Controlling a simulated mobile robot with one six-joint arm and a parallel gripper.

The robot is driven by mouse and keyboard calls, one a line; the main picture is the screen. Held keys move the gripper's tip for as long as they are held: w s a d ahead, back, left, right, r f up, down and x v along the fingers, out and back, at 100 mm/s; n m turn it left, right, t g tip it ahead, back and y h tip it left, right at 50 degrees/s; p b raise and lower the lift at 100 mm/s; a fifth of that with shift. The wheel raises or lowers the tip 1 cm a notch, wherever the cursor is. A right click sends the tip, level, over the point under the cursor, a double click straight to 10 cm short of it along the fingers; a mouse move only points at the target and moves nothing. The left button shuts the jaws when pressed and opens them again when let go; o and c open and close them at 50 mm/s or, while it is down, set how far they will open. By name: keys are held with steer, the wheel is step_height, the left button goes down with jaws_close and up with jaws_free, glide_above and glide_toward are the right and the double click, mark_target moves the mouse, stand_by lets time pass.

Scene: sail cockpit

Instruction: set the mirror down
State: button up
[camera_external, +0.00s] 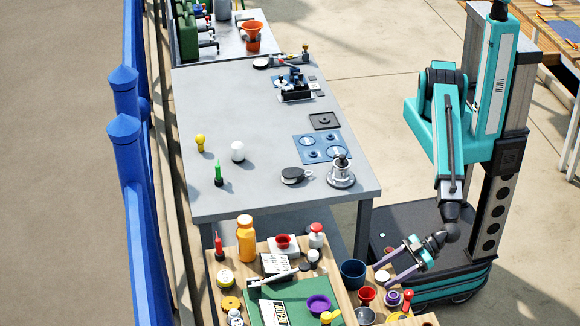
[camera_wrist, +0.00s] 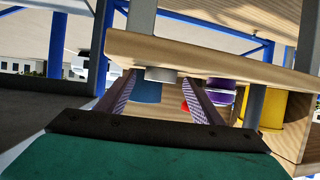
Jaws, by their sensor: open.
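My gripper (camera_external: 381,268) is open at the right end of the wooden bench, its two purple fingers pointing left and spread apart. In the wrist view the fingers (camera_wrist: 159,82) reach toward the wooden edge, and I see nothing clamped between them. A small pale round disc (camera_external: 382,276) lies on the wood between the fingertips; a pale grey round piece (camera_wrist: 160,74) shows between them in the wrist view. I cannot tell whether it is the mirror. A round black-and-white piece with a short handle (camera_external: 293,175) lies on the grey table, apart from my gripper.
An orange bottle (camera_external: 246,238) stands farther left. The grey table (camera_external: 235,95) has wide free room at its middle.

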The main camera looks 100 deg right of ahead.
steer(key=c, duration=1.2)
steer(key=shift+c, duration=0.2)
steer(key=shift+r, duration=0.2)
